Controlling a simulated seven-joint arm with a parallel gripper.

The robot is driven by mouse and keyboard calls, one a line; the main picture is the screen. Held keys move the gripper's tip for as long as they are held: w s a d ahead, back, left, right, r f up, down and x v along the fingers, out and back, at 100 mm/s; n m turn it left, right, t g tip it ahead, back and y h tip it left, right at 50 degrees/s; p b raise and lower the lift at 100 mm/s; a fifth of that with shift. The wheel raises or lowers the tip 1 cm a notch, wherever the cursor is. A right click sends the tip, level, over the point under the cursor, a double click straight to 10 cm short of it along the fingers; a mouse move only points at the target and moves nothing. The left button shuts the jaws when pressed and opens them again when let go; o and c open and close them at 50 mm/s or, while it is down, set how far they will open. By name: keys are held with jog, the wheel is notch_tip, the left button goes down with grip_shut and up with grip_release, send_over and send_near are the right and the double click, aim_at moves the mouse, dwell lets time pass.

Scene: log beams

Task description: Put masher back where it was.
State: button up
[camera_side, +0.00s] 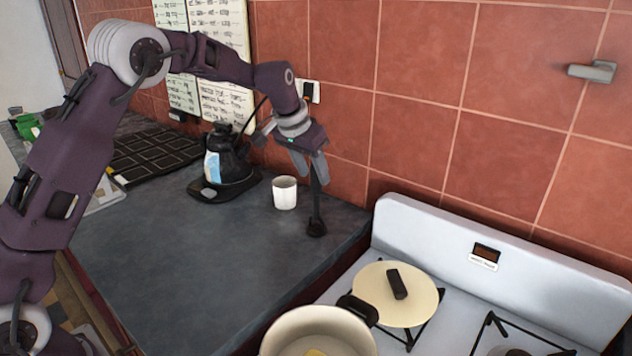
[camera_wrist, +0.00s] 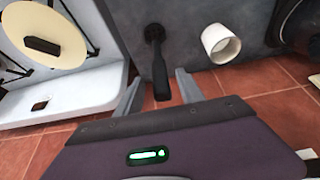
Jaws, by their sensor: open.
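The black masher (camera_side: 316,213) stands upright on the dark countertop near its right edge, close to the tiled wall. My gripper (camera_side: 311,172) is at the top of the masher's handle. In the wrist view, the masher (camera_wrist: 157,62) has its round head on the counter and its handle reaching between the two fingers of my gripper (camera_wrist: 158,92). The fingers are spread apart, with a gap on each side of the handle.
A white mug (camera_side: 285,192) stands just left of the masher. A black kettle (camera_side: 228,160) is on its base farther left. The stove (camera_side: 450,270) on the right holds a pot (camera_side: 318,330) and a cream lid (camera_side: 370,290). The counter's front is clear.

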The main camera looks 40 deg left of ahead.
jog(key=v, duration=0.8)
jog(key=shift+r, duration=0.15)
jog(key=s+d+r, duration=0.2)
jog(key=s+r, duration=0.1)
jog(key=s, duration=0.7)
jog(key=s+d+r, duration=0.2)
jog(key=s+r, duration=0.2)
jog(key=s, duration=0.7)
jog(key=s+d+f, duration=0.1)
jog(key=s+f, duration=0.2)
jog(key=s, duration=0.5)
jog(key=s+f+t, duration=0.1)
jog(key=s+f, duration=0.3)
jog(key=s, duration=0.5)
jog(key=shift+d, duration=0.35)
